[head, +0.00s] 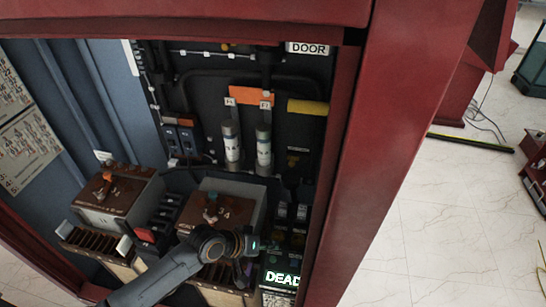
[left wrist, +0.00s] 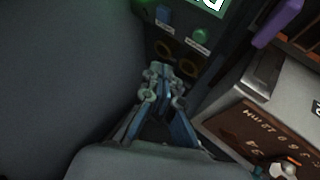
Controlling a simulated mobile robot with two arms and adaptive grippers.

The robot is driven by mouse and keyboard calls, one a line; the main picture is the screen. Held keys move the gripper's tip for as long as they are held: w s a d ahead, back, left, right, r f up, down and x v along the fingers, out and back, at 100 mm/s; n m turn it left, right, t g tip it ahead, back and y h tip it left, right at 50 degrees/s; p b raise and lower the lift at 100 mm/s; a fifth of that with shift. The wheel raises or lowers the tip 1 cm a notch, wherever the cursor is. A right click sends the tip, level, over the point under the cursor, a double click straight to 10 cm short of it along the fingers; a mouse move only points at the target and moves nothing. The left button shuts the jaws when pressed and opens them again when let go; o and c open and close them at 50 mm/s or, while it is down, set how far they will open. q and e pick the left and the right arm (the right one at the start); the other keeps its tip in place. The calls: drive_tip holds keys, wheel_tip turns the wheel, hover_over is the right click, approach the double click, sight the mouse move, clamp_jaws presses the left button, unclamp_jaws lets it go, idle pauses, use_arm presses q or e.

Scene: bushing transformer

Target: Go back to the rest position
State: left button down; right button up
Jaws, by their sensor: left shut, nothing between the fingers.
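My left arm comes in from the lower left in the head view and reaches into the open red cabinet (head: 411,110). My left gripper (head: 262,248) is low in the cabinet, beside the tester whose lit screen (head: 283,278) reads "DEAD". In the left wrist view the gripper (left wrist: 166,76) is shut and empty. Its fingertips overlap the tester's lower face near two round sockets (left wrist: 163,48); I cannot tell whether they touch. My right gripper is in neither view.
Two brown-topped transformers (head: 115,190) (head: 225,207) stand left of the tester. A purple part (left wrist: 277,22) is close on the right in the left wrist view. Two grey cylinders (head: 231,142) (head: 264,146) hang behind.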

use_arm(q)
drive_tip(key=s+r+m+y, duration=0.1)
drive_tip(key=s+r, duration=0.1)
drive_tip(key=s, duration=0.6)
drive_tip(key=s+a+r+n+g+y, duration=0.1)
drive_tip(key=s+a+y, duration=0.2)
drive_tip(key=s+a, duration=0.6)
drive_tip(key=s+a+r+n+y, duration=0.15)
drive_tip(key=s+a+y, duration=0.35)
drive_tip(key=a, duration=0.6)
wheel_tip(320, 180, down, 28)
drive_tip(key=s+g+h+b, duration=0.1)
drive_tip(key=s+b, duration=0.1)
drive_tip(key=b, duration=0.1)
drive_tip(key=s+a+f+g+b, duration=0.1)
drive_tip(key=s+a+f+b, duration=0.1)
drive_tip(key=s+f, duration=1.5)
wheel_tip(320, 180, down, 4)
drive_tip(key=shift+a+r+m+g+b, duration=0.2)
drive_tip(key=shift+a+m+g+b, duration=0.2)
drive_tip(key=shift+b, duration=0.25)
